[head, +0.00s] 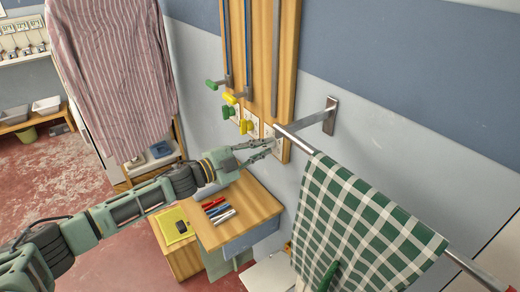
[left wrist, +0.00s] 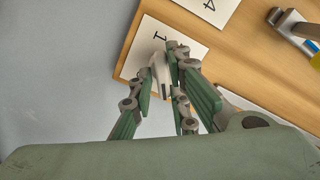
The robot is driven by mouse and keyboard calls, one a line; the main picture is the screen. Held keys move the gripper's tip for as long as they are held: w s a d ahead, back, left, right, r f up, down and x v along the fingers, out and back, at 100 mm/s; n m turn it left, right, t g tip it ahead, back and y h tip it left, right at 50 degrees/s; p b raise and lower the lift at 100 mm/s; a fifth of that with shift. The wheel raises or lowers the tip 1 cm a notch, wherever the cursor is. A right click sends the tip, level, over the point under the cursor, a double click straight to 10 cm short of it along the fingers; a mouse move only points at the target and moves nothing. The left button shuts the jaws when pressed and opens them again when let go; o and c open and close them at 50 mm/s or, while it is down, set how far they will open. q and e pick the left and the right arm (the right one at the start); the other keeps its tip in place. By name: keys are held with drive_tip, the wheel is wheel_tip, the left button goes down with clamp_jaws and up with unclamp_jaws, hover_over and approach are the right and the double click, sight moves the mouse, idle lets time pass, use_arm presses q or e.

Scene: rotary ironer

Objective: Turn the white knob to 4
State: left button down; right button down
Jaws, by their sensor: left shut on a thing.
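The white knob (left wrist: 160,72) shows in the left wrist view between the fingers of my left gripper (left wrist: 163,78), over a card marked 1 (left wrist: 150,35). A card marked 4 (left wrist: 208,8) lies on the wooden board beyond it. In the head view my left gripper (head: 271,144) reaches the lower end of the wooden board (head: 262,50) on the wall. It is shut on the white knob, and its fingers hide most of the knob there.
Green and yellow knobs (head: 229,98) sit higher on the board. A metal rail (head: 298,141) with a green checked cloth (head: 355,225) stands out at the right. Below is a wooden cabinet (head: 252,200) with pens on top. A striped cloth (head: 112,75) hangs at the left.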

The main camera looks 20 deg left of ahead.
use_arm(q)
drive_tip(key=shift+w+a+r+m, duration=0.15)
drive_tip(key=shift+r+m, duration=0.15)
drive_tip(key=shift+r, duration=0.25)
drive_tip(key=c, duration=1.9)
unclamp_jaws()
drive_tip(key=shift+o, duration=0.5)
drive_tip(key=shift+f, duration=0.25)
drive_tip(key=shift+d, duration=0.2)
drive_tip(key=shift+f, duration=0.1)
drive_tip(key=v, duration=1.2)
drive_tip(key=shift+a, duration=0.15)
